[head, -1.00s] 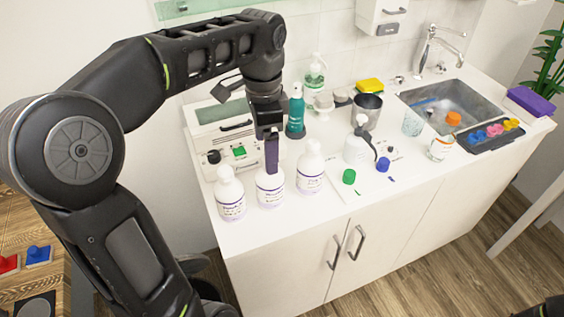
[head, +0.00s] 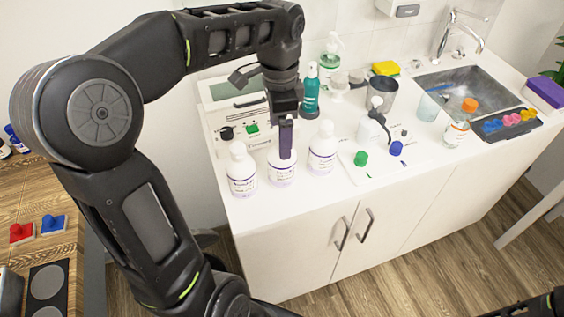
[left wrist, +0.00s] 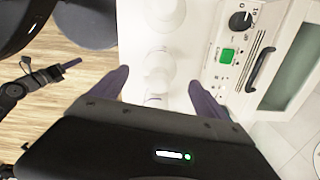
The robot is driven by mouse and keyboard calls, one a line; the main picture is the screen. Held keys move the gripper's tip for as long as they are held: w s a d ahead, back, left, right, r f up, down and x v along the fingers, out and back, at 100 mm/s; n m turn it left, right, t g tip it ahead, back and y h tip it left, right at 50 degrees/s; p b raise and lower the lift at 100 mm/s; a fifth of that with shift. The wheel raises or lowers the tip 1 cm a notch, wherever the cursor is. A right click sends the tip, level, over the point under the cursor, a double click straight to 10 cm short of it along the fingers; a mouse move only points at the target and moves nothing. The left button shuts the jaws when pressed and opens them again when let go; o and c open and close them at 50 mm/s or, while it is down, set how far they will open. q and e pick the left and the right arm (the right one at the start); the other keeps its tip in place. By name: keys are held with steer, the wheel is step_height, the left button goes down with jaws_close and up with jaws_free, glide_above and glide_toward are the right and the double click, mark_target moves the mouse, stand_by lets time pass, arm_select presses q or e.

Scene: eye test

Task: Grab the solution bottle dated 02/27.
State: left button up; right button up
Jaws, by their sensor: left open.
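Three white bottles with purple-edged labels stand in a row at the counter's front left: left bottle (head: 241,172), middle bottle (head: 281,173) and right bottle (head: 322,152). The date print is too small to read. My left gripper (head: 285,140) points down at the middle bottle, one finger in front of its upper part. In the left wrist view, the open fingers (left wrist: 160,80) stand apart on either side of a white bottle (left wrist: 159,66). My palm hides part of the nearest bottle. My right gripper (left wrist: 66,66) shows small at the left wrist view's edge; its opening is unclear.
A white device (head: 244,141) with a green button stands behind the bottles. The sink (head: 470,88) is farther right.

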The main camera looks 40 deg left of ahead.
arm_select(q)
steer(key=shift+d+f+p, duration=0.1)
steer(key=shift+f+p, duration=0.4)
steer(key=shift+f, duration=2.15)
jaws_close()
steer(key=shift+w+r, duration=0.1)
